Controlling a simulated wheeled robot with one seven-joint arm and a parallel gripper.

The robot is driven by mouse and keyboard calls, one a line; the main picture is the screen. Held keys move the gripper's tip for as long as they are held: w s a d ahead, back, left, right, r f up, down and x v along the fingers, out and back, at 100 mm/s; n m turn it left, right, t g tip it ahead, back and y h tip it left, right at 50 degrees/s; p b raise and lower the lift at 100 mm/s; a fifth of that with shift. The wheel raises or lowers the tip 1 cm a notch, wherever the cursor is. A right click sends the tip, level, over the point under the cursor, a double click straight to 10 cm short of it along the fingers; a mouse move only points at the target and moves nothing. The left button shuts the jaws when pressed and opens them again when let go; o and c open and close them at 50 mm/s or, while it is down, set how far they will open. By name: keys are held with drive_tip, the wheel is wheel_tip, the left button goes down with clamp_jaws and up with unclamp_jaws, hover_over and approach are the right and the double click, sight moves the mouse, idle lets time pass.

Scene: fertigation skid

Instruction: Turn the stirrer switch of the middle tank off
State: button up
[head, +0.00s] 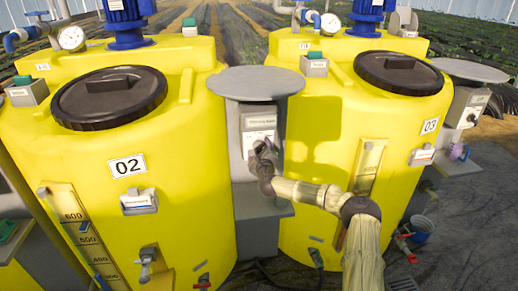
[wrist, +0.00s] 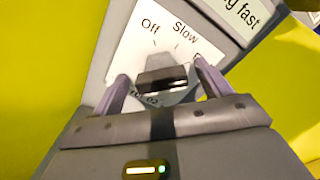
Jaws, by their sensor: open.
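The stirrer switch is a dark knob (wrist: 165,78) on a white dial plate (wrist: 150,45) marked "Off", "Slow" and a third, partly covered word. Small print below the knob appears to end in "02". A sign above the dial reads "...g fast" (wrist: 240,12). My gripper (wrist: 163,86) is open, with one finger on each side of the knob; contact is unclear. In the head view the switch box (head: 259,122) stands between yellow tank 02 (head: 110,215) and tank 03 (head: 325,120). My gripper (head: 262,150) is at its front and hides the knob.
A round grey cover (head: 255,83) overhangs the switch box, and a grey ledge (head: 262,210) juts out below it. Another switch box (head: 466,108) stands right of tank 03. Taps (head: 147,262) and a blue bucket (head: 421,228) are lower down.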

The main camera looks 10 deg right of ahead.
drive_tip(key=shift+w, duration=0.65)
drive_tip(key=shift+c, duration=0.3)
drive_tip(key=c, duration=0.9)
